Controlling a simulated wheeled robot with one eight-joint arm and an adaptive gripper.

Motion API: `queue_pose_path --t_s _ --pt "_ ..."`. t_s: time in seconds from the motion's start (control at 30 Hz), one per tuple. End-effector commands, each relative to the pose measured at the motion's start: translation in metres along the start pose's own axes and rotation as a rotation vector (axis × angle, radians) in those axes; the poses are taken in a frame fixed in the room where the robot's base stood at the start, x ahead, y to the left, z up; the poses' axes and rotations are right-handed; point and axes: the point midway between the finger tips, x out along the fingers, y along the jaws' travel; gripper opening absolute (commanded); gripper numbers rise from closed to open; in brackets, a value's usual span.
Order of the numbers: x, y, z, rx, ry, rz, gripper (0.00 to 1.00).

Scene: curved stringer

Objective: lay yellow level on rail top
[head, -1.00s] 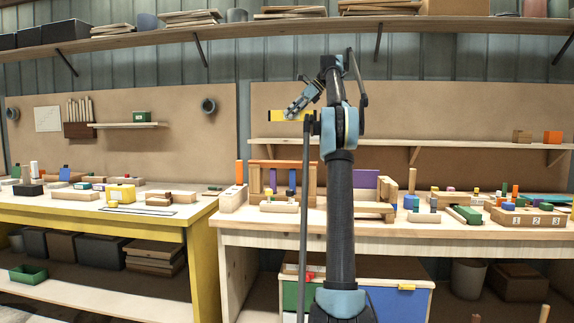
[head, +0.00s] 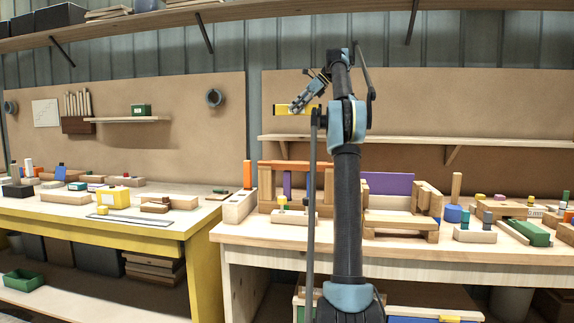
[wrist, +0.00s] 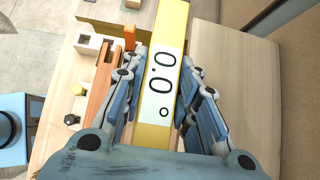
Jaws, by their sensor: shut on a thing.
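The yellow level (head: 284,109) is in my gripper (head: 308,95), held high above the right bench in front of the tan backboard. In the wrist view the level (wrist: 165,75) lies lengthwise between both fingers of my gripper (wrist: 163,62), its white face with black marks toward the camera. The orange-brown rail (head: 288,163) rests across upright wooden posts at the left of the right bench. In the wrist view a reddish-brown strip (wrist: 101,72), likely the rail, shows left of the level and apart from it. My arm hides the rail's right part in the head view.
A purple panel (head: 388,184) and wooden blocks (head: 400,220) stand right of the rail. A wooden box (head: 238,206) with an orange upright piece is at its left. A wall shelf (head: 440,141) runs behind. The yellow-edged left bench (head: 100,222) holds more parts.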

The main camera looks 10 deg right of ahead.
Motion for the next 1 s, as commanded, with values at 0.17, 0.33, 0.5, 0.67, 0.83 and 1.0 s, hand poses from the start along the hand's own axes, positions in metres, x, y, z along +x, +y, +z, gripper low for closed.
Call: queue_pose_path --t_s 0.17,0.33,0.5,0.67,0.83,1.0 --pt "0.001 0.0 0.001 0.0 0.0 0.0 0.0" --pt "0.002 0.001 0.002 -0.001 0.0 0.002 0.0" --pt "0.001 0.001 0.0 0.0 0.0 0.001 0.0" --pt "0.001 0.01 -0.008 0.001 0.0 0.0 0.0" --pt "0.004 0.032 -0.026 0.003 0.0 0.0 0.0" --pt "0.012 0.061 -0.051 0.003 0.0 -0.001 0.0"
